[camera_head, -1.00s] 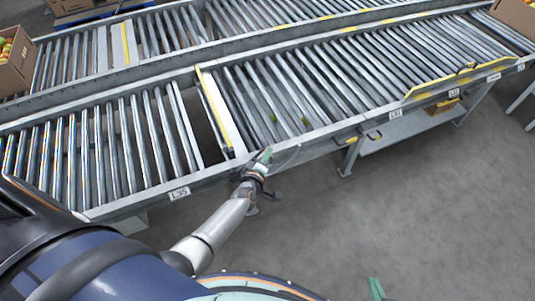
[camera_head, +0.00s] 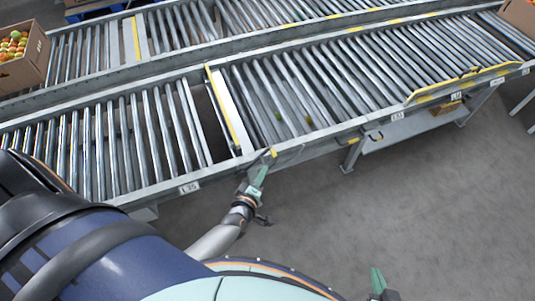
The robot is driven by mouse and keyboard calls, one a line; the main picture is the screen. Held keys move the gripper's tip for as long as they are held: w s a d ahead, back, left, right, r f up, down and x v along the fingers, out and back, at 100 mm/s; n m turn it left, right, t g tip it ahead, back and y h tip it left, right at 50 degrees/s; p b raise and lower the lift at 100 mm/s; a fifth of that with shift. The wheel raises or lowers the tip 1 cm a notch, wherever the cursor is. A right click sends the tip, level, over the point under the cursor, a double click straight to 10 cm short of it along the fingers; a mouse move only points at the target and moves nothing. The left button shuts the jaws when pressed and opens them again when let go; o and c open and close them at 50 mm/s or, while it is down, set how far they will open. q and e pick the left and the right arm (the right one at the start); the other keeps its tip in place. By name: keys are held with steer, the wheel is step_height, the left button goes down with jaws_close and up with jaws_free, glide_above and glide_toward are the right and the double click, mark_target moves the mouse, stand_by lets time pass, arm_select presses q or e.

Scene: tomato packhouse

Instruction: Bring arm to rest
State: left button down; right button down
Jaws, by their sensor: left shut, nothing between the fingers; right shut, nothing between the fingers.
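My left gripper (camera_head: 260,177) has green fingers and is shut and empty. In the head view it is in front of the near roller conveyor's front rail (camera_head: 225,172), close to the yellow-edged gap; I cannot tell whether it touches the rail. My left arm reaches up to it from the lower left. My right gripper (camera_head: 377,280), also green-fingered, shows at the bottom edge, right of centre. It is shut and empty over the grey floor, and its arm is mostly out of view.
A cardboard box (camera_head: 24,68) of tomatoes stands on the far conveyor at upper left. Another box (camera_head: 519,17) is at the top right corner. A yellow guide rail (camera_head: 455,84) lines the near conveyor's right part. The grey floor (camera_head: 430,190) at lower right is clear.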

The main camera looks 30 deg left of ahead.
arm_select(q)
steer(key=shift+v, duration=0.95)
steer(key=s+d+r+m+g+h, duration=0.2)
steer(key=s+m, duration=0.4)
steer(key=m, duration=0.2)
steer(key=s+d+r+m+g+h, duration=0.2)
steer(key=s+m, duration=0.4)
steer(key=m, duration=0.3)
steer(key=shift+s+d+r+m+g, duration=0.3)
steer(key=shift+s+d+r, duration=0.1)
steer(key=shift+d, duration=0.35)
steer(key=shift+a, duration=0.15)
